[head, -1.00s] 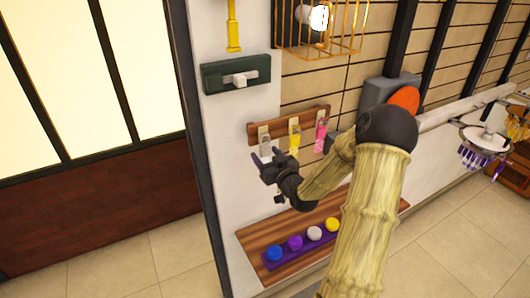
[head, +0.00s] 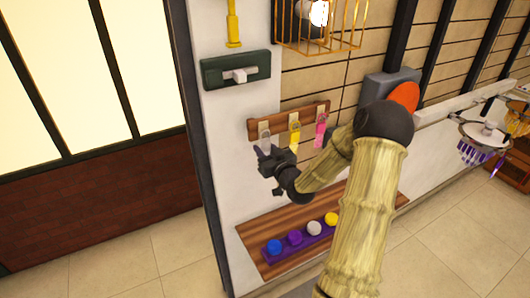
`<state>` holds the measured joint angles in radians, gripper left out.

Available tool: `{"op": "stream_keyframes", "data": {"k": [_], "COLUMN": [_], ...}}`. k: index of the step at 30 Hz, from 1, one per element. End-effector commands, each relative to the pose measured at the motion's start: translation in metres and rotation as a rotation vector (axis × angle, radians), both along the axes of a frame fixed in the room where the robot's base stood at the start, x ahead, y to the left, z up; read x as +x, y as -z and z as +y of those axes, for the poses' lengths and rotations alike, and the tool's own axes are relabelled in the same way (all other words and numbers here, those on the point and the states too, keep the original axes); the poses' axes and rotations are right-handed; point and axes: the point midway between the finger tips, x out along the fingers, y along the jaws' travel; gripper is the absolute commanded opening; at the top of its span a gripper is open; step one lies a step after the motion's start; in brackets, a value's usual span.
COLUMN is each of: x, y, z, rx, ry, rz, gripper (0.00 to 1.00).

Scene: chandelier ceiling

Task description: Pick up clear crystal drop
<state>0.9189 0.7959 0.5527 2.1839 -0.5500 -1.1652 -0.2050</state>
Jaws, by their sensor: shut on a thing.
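The clear crystal drop (head: 265,141) hangs from the leftmost pale tag on a wooden wall rack (head: 254,130). My gripper (head: 264,156) is at the drop's lower part, shut on it; the dark fingers partly hide it. A yellow drop (head: 295,136) and a pink drop (head: 320,131) hang to its right on the same rack.
A wooden shelf (head: 262,234) below holds a purple strip with blue, purple, white and yellow knobs. A green box with a white lever (head: 237,75) is on the wall above. A wire cage (head: 320,30) hangs above the rack. A chandelier (head: 484,138) is at right.

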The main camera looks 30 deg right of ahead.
Motion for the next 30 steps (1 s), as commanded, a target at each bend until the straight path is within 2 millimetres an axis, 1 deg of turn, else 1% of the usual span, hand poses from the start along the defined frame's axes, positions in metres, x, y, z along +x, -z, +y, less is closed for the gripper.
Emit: {"op": "stream_keyframes", "data": {"k": [8, 15, 20, 29, 30], "x": [0.0, 0.0, -0.039, -0.123, -0.127], "y": [-0.002, -0.015, -0.011, -0.011, -0.009], "z": [0.0, 0.0, -0.002, -0.005, -0.006], "rx": [-0.001, -0.004, -0.003, -0.004, -0.006], "ry": [0.0, -0.001, 0.002, 0.005, 0.002], "rz": [-0.001, -0.003, 0.0, 0.001, -0.003], "gripper": [0.09, 0.09, 0.09, 0.09, 0.09]}}
